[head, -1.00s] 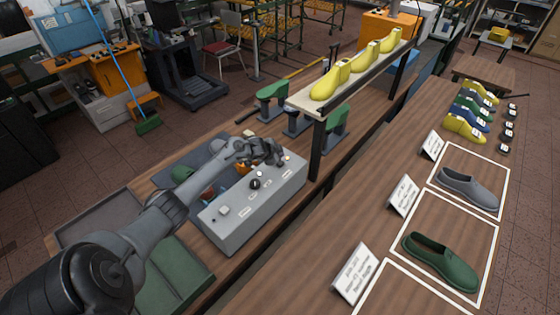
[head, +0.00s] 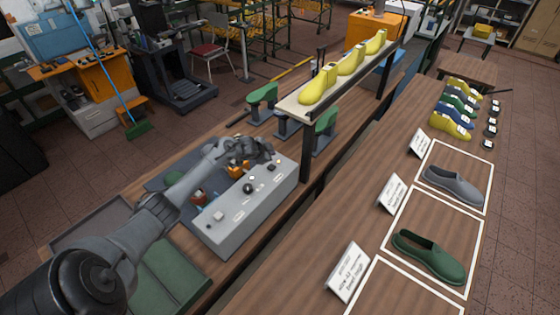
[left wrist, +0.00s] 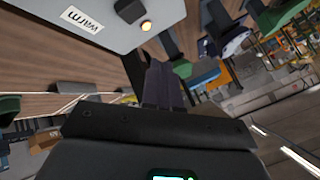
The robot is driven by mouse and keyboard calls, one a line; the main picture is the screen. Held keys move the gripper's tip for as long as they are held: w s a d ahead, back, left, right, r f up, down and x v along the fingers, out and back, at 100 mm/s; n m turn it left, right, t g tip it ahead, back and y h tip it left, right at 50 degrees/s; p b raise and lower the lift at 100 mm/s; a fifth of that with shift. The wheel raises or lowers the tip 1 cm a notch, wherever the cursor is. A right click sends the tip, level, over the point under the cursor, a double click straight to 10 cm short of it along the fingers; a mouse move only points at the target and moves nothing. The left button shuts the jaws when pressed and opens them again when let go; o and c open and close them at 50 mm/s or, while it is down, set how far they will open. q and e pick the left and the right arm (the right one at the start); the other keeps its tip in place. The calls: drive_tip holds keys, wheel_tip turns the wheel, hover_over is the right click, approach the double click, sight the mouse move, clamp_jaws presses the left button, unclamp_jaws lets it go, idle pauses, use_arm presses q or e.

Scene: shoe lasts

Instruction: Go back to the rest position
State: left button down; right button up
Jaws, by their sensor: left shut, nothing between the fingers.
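My left gripper (head: 268,153) is over the far end of the grey control box (head: 245,212), above the bench. Its fingers (left wrist: 163,85) are together and empty in the left wrist view. I cannot tell whether the fingertips touch the box. My right gripper is in neither view.
A shelf (head: 335,83) with yellow shoe lasts (head: 350,62) stands on black posts beyond the box. Green-topped stands (head: 262,95) are behind it. The right-hand table holds a grey shoe (head: 452,184), a green shoe (head: 428,256) and sign cards (head: 347,272).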

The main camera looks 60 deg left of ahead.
use_arm(q)
drive_tip(key=s+d+f+g+p, duration=0.15)
drive_tip(key=s+d, duration=0.25)
drive_tip(key=d, duration=0.6)
drive_tip(key=s+d+f+h+p, duration=0.15)
drive_tip(key=s+d, duration=0.25)
drive_tip(key=d, duration=0.6)
drive_tip(key=s+d+f+g+y+p, duration=0.15)
drive_tip(key=s+d, duration=0.25)
drive_tip(key=d, duration=0.6)
drive_tip(key=s+d+r+n+g+h, duration=0.1)
drive_tip(key=s+d+r, duration=0.5)
drive_tip(key=s, duration=0.3)
drive_tip(key=s+d+r+n+g+h+p, duration=0.1)
drive_tip(key=s+d+r+h, duration=0.1)
drive_tip(key=s+d+r, duration=0.3)
drive_tip(key=s+d, duration=0.4)
drive_tip(key=shift+d+r+n+h+p, duration=0.2)
drive_tip(key=shift+r+n+h+p, duration=0.1)
drive_tip(key=shift+r, duration=0.1)
